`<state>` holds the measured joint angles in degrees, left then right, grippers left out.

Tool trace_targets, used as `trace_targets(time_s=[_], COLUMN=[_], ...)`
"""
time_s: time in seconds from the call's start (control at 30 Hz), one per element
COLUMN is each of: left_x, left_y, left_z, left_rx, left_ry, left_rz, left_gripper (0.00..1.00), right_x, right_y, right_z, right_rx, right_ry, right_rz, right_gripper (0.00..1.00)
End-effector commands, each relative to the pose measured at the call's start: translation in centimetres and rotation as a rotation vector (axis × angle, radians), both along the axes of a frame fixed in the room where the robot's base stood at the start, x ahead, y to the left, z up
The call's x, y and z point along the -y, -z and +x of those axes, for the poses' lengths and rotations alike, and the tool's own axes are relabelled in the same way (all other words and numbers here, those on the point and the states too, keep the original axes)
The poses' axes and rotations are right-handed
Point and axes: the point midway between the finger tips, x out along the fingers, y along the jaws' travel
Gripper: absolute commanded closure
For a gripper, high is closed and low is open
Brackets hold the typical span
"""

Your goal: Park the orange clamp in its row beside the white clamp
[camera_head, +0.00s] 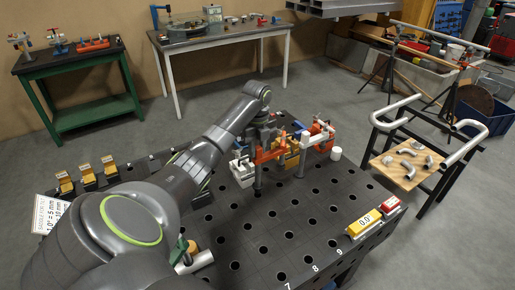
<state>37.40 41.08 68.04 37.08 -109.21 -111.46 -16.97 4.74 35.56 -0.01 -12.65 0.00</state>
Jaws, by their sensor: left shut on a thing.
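My left arm reaches in from the lower left over the dark perforated table. Its gripper (264,138) is shut on the orange clamp (268,155), whose bar and dark spindle show below and in front of the fingers. The white clamp (242,174) stands just left of the orange clamp, close beside it; I cannot tell whether they touch. The fingertips are partly hidden among the clamps. My right gripper is not in view.
A yellow clamp (292,158) and a red clamp (322,128) stand to the right. A white cylinder (336,154) is near them. Yellow blocks (88,176) line the left side. The table's front middle (285,225) is clear. A yellow level box (364,222) sits at the right edge.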

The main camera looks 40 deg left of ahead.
Motion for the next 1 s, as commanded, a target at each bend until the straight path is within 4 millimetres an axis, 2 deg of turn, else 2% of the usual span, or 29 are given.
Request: trace_targets(time_s=[0.23,0.67,1.0], left_x=[-0.02,-0.02,-0.02], left_y=[-0.13,-0.05,0.12], left_z=[0.09,0.06,0.07], left_rx=[0.003,0.002,0.003], left_ry=[0.001,0.001,0.001], left_rz=[0.001,0.0,0.001], left_gripper=[1.0,1.0,1.0], right_x=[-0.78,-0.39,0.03], right_y=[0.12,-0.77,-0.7], right_z=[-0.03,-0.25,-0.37], right_rx=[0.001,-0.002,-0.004], right_ry=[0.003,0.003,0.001], right_rz=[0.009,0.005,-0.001], right_gripper=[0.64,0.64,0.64])
